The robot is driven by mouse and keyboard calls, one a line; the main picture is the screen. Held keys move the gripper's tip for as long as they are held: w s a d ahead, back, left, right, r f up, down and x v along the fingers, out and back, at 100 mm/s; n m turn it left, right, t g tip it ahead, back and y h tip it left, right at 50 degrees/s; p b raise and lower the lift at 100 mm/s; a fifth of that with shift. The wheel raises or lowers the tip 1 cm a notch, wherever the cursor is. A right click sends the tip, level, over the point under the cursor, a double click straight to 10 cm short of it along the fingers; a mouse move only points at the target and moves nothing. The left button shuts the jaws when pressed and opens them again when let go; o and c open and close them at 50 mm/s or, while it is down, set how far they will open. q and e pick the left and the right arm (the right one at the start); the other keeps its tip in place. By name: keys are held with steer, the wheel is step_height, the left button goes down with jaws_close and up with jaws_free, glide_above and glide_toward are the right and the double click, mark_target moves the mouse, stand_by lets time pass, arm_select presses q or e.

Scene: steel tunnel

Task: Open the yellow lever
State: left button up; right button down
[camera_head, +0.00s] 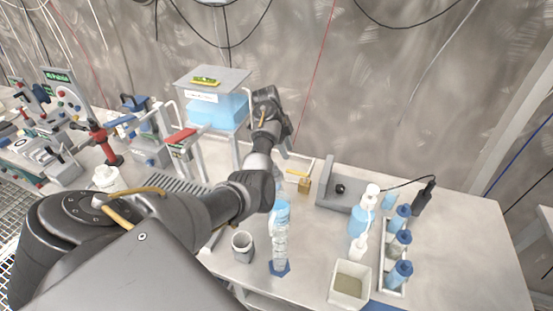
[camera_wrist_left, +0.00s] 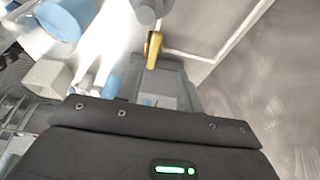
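A yellow lever (camera_wrist_left: 152,50) shows in the left wrist view, just beyond the front of my left gripper (camera_wrist_left: 158,88), beside a grey rounded part (camera_wrist_left: 147,12). In the head view a yellow bar and a small tan-yellow block (camera_head: 304,187) sit by a pale frame on the table, right of my left gripper (camera_head: 280,138); I cannot tell which is the lever. The left gripper is at the table's back side, near the blue tank. Its fingers are partly hidden and their opening is unclear. No contact with the lever is clear. My right gripper is not in view.
A blue water tank (camera_head: 221,110) stands left of the gripper. A clear bottle (camera_head: 280,245), a grey cup (camera_head: 243,246), a square container (camera_head: 350,284) and a rack of blue-capped tubes (camera_head: 396,260) stand in front and right. The table's right end is clear.

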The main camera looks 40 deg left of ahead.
mark_target(294, 171)
arm_select(q)
steer(key=f+b, duration=0.2)
steer(key=d+f+b, duration=0.1)
steer(key=shift+s+d+f, duration=0.1)
steer(key=shift+s+f, duration=0.15)
steer(key=shift+s, duration=0.05)
steer(key=f, duration=0.1)
steer(key=p, duration=0.1)
steer(key=d+f, duration=0.1)
steer(key=shift+w+d+f+h, duration=0.1)
steer(key=shift+w+f+h, duration=0.15)
steer(key=shift+f+h, duration=0.05)
steer(key=shift+d+f, duration=0.2)
steer(key=shift+f, duration=0.35)
steer(key=shift+w, duration=0.1)
jaws_close()
